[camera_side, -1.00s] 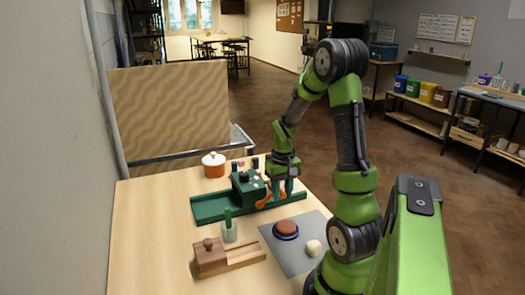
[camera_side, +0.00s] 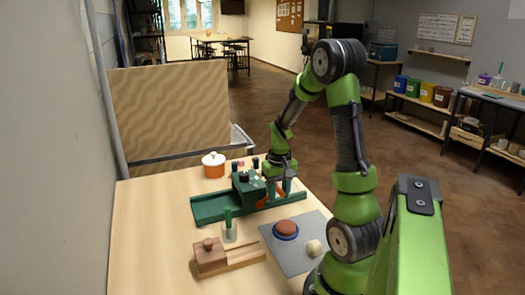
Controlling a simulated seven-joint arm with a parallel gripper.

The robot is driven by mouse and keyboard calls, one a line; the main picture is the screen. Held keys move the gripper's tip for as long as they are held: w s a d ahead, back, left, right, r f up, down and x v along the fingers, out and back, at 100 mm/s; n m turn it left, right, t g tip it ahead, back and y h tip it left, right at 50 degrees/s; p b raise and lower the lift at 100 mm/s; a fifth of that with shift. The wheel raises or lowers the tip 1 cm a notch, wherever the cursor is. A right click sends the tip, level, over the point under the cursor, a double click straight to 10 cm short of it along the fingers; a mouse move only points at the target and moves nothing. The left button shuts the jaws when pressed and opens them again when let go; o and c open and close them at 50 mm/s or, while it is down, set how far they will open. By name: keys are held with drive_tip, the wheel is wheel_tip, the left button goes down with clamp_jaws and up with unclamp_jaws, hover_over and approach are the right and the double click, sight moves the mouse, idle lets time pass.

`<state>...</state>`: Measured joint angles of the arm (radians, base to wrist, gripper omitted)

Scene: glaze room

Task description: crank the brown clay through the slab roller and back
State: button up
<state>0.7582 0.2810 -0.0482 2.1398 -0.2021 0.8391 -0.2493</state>
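The green slab roller (camera_side: 212,207) lies on the wooden table, its long bed running left to right with a raised housing in the middle. My gripper (camera_side: 278,190) is low at the right side of the housing, pointing down. Its fingers are small and partly hidden, so I cannot tell whether they hold the crank. An orange part (camera_side: 262,200) shows at the housing beside the fingers. A brown clay disc (camera_side: 287,227) sits on a blue round base on the grey mat (camera_side: 290,258), in front of the roller. I see no clay on the roller bed.
An orange pot with a white lid (camera_side: 213,165) stands behind the roller. A cup with a green-handled tool (camera_side: 229,230) and a wooden block on a board (camera_side: 211,256) stand in front. A pale ball (camera_side: 313,248) is on the mat. The table's left front is clear.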

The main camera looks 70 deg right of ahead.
drive_tip(key=shift+w+a+r, duration=0.55)
drive_tip(key=shift+w+a, duration=0.15)
drive_tip(key=shift+a, duration=0.05)
drive_tip(key=shift+w+a+r, duration=0.55)
drive_tip(key=shift+w+a, duration=0.2)
drive_tip(key=shift+w, duration=0.1)
drive_tip(key=shift+w+a, duration=1.05)
drive_tip(key=shift+a, duration=0.1)
drive_tip(key=shift+w+f, duration=0.1)
